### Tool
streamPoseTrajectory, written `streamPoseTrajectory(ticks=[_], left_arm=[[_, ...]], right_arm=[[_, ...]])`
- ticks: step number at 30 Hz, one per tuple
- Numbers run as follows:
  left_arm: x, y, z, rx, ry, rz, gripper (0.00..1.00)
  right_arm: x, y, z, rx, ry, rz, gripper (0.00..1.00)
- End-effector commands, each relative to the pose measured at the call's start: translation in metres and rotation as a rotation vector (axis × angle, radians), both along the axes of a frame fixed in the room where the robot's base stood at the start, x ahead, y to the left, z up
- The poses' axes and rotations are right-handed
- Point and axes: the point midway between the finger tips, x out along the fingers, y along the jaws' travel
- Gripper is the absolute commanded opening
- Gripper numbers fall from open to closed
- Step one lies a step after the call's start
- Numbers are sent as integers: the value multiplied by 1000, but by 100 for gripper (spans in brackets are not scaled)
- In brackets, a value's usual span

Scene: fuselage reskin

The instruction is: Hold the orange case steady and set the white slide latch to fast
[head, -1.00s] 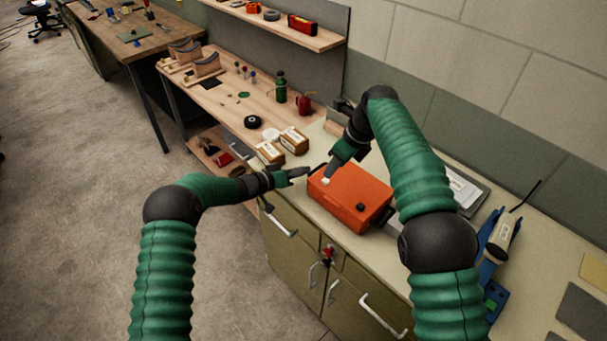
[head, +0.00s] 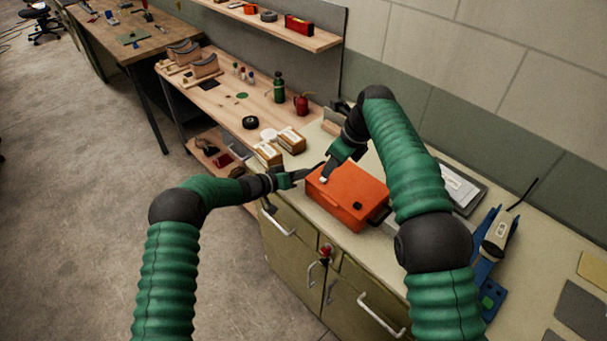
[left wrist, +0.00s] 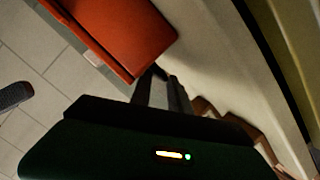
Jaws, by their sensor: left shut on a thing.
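The orange case (head: 345,198) lies flat on the light worktop, with a dark round knob on top and a dark handle at its right end. It also shows at the top of the left wrist view (left wrist: 125,35). My left gripper (head: 306,174) is shut on the case at its left corner; in the left wrist view its fingers (left wrist: 158,84) meet the case's corner. The white slide latch (head: 323,180) is on the case's top near the left end. My right gripper (head: 328,174) points down at the latch; its fingers are too small to tell open or shut.
Small cartons (head: 268,154) stand just beyond the case. The worktop's front edge, above the olive cabinet (head: 290,250), runs close to the case.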

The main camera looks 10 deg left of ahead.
Motion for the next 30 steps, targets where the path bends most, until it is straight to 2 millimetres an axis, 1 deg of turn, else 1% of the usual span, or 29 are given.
streamPoseTrajectory(ticks=[1, 28, 29, 30], left_arm=[[-5, 3, -14, 15, 22, 0, 0], [-5, 4, -15, 17, 21, 2, 0], [-5, 4, -15, 17, 21, 2, 0], [-5, 4, -15, 17, 21, 2, 0]], right_arm=[[0, 0, -1, 0, 0, 0, 36], [0, 0, -1, 0, 0, 0, 36], [0, 0, -1, 0, 0, 0, 34], [0, -1, -2, 3, 0, -2, 28]])
